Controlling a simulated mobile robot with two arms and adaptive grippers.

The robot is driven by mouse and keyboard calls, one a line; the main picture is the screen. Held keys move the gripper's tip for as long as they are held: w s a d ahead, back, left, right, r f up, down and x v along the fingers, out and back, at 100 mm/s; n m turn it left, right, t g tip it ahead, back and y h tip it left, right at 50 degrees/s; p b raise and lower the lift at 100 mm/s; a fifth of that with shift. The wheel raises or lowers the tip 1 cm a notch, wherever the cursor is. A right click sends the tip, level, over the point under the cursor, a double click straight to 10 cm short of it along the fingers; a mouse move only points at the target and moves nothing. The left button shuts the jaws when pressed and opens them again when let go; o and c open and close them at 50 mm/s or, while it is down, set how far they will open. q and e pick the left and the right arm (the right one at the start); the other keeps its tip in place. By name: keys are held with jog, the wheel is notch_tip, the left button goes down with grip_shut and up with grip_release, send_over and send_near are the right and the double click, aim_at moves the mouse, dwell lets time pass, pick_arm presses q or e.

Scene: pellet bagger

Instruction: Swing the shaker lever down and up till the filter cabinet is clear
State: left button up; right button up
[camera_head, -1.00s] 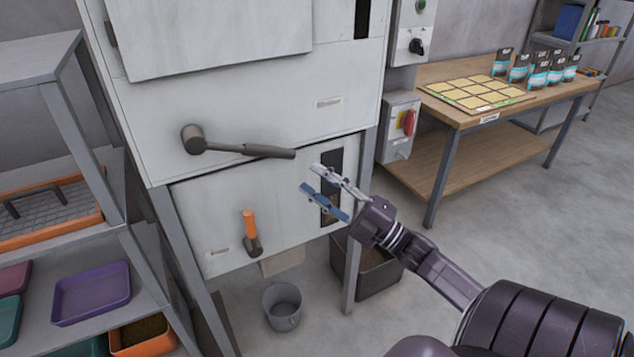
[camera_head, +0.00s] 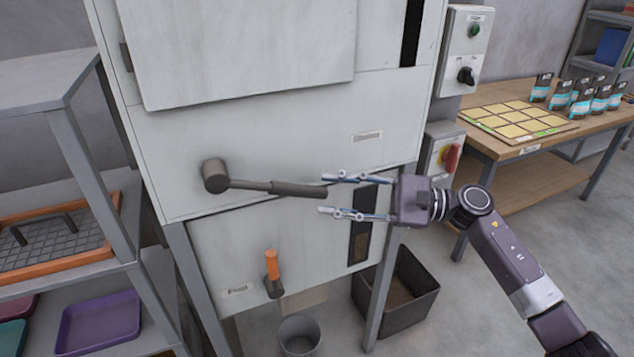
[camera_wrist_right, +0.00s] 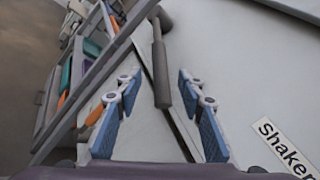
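The shaker lever (camera_head: 265,185) is a dark grey bar on a round hub at the front of the pale filter cabinet (camera_head: 290,130). It points right and lies nearly level, its grip end slightly lower than the hub. My right gripper (camera_head: 340,196) is open, its fingers pointing left at the lever's grip end. In the head view the upper finger overlaps or nearly meets the tip. In the right wrist view the lever (camera_wrist_right: 160,75) comes down between the two blue-padded fingers (camera_wrist_right: 160,115), with clear gaps on both sides. My left gripper is not in view.
An orange-handled lever (camera_head: 272,268) sits lower on the cabinet. A grey bucket (camera_head: 299,337) and a dark bin (camera_head: 398,292) stand below. A shelf with trays (camera_head: 98,322) is at left. A control box (camera_head: 441,152) and wooden table (camera_head: 520,160) are at right.

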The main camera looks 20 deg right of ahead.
aim_at(307, 191)
jog(key=shift+w+d+n, duration=0.15)
jog(key=shift+n, duration=0.35)
jog(key=shift+w, duration=0.1)
jog(key=p+x, duration=0.3)
jog(key=x, duration=0.3)
jog(key=shift+w+a, duration=0.1)
jog(key=shift+a, duration=0.35)
jog(key=shift+w+a, duration=0.1)
jog(key=shift+a, duration=0.15)
jog(key=shift+f, duration=0.1)
jog(key=shift+c, duration=0.7)
grip_shut()
